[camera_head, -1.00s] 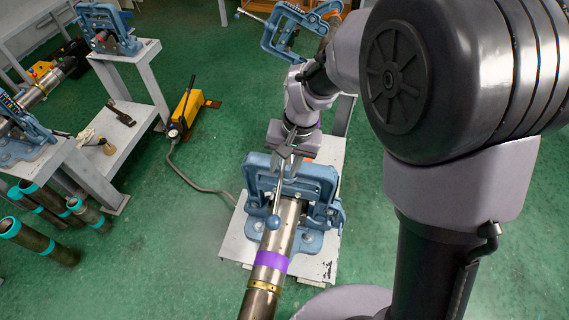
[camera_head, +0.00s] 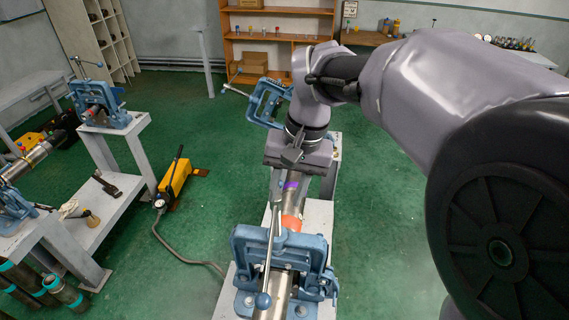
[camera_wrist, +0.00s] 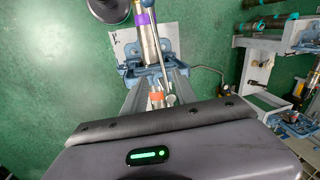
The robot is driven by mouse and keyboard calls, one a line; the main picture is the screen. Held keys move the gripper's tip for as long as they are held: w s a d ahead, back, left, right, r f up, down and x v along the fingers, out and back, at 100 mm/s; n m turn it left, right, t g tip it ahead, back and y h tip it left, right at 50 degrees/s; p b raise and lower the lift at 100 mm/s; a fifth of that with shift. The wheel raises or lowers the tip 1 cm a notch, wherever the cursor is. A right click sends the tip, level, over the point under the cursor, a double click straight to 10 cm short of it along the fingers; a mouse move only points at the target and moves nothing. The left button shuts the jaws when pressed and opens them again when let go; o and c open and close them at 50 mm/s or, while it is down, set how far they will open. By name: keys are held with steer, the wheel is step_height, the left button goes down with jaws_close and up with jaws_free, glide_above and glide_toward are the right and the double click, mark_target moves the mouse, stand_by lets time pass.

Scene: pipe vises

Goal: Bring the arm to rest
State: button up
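My gripper (camera_head: 290,186) hangs in the middle of the head view, above the bench and beyond the near blue vise (camera_head: 316,282). In the wrist view its dark palm fills the bottom, and its two grey fingers (camera_wrist: 157,84) stand apart with nothing seen gripped. A metal pipe (camera_head: 292,207) with purple and orange bands runs through the near vise; the purple band also shows in the wrist view (camera_wrist: 145,18). The pipe looks apart from the fingers, though the gap is hard to judge. My arm reaches in from the right, bent and raised.
Another blue vise (camera_head: 262,103) stands at the bench's far end. A yellow pump (camera_head: 175,180) with a hose lies on the floor. Left are a grey bench (camera_head: 140,150), more vises and loose pipes (camera_head: 65,294). Green floor right of the bench is clear.

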steer(key=s+d+f+m+t+b, duration=0.1)
steer(key=s+f+b, duration=0.4)
steer(key=f+b, duration=0.6)
steer(key=s+d+f+m+t+b, duration=0.1)
steer(key=s+d+f+b, duration=0.3)
steer(key=f+b, duration=0.7)
steer(key=s+d+f+m+t+b, duration=0.1)
steer(key=s+d+f+t+b, duration=0.2)
steer(key=s+f+b, duration=0.4)
step_height(320, 180, down, 4)
steer(key=b, duration=0.5)
steer(key=shift+s+d+f+t, duration=0.2)
steer(key=shift+s+f+t, duration=0.05)
steer(key=shift+s+t, duration=0.1)
